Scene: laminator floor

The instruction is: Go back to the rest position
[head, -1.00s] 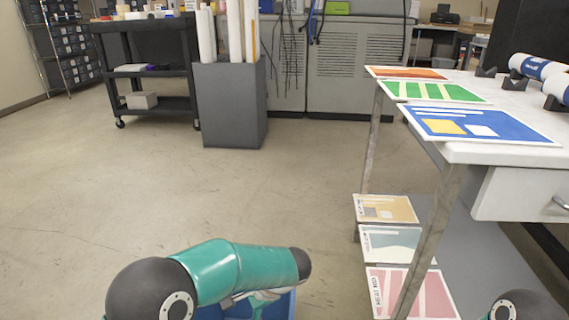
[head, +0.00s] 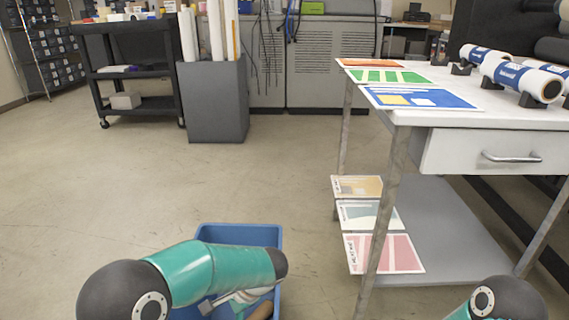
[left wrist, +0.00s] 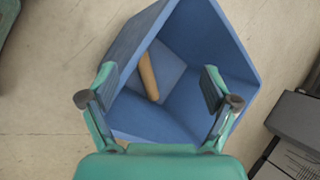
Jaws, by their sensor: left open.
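My left arm comes in from the lower left in the head view, and my left gripper (head: 236,299) is partly hidden by it. In the left wrist view the gripper (left wrist: 159,88) is open, with its two fingers wide apart and nothing between them. A blue bin (head: 242,233) stands on the floor behind and below it; it also fills the middle of the left wrist view (left wrist: 133,53). A tan stick-like piece (left wrist: 149,77) lies inside the bin. Only a link of my right arm shows at the lower right, and its gripper is out of view.
A white-topped table (head: 440,110) with a drawer stands on the right. Colored printed sheets (head: 418,97) lie on its top and others (head: 383,253) on its lower shelf; rolls (head: 520,80) rest on top. A black cart (head: 135,75) and grey box (head: 213,105) stand behind. The left floor is clear.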

